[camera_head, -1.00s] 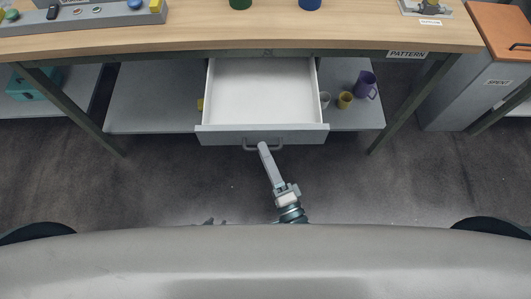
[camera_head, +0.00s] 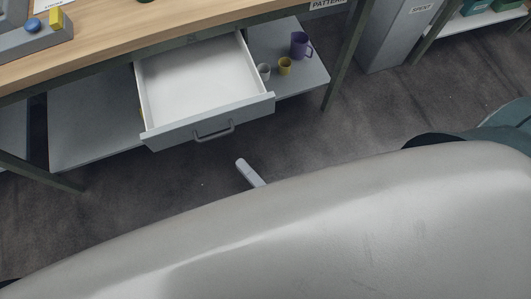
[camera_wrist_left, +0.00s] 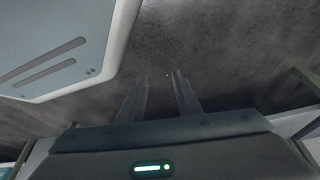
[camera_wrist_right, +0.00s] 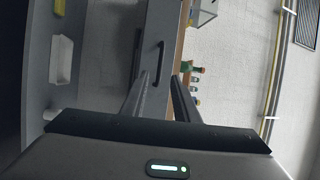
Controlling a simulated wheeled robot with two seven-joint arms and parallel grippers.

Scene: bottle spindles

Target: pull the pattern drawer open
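The pattern drawer (camera_head: 195,85) is pulled well out from under the wooden bench and looks empty inside. Its grey front carries a bar handle (camera_head: 213,131). My right gripper (camera_head: 247,170) is below and right of the handle, apart from it, mostly hidden by my own body. In the right wrist view, its fingers (camera_wrist_right: 161,77) are open and spread with nothing between them, and the handle (camera_wrist_right: 159,62) shows beyond the tips. My left gripper (camera_wrist_left: 160,75) is open and empty over the dark floor, outside the head view.
The wooden bench (camera_head: 100,48) carries a PATTERN label (camera_head: 327,4). A grey cabinet (camera_head: 390,35) stands further right. The floor before the drawer is clear.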

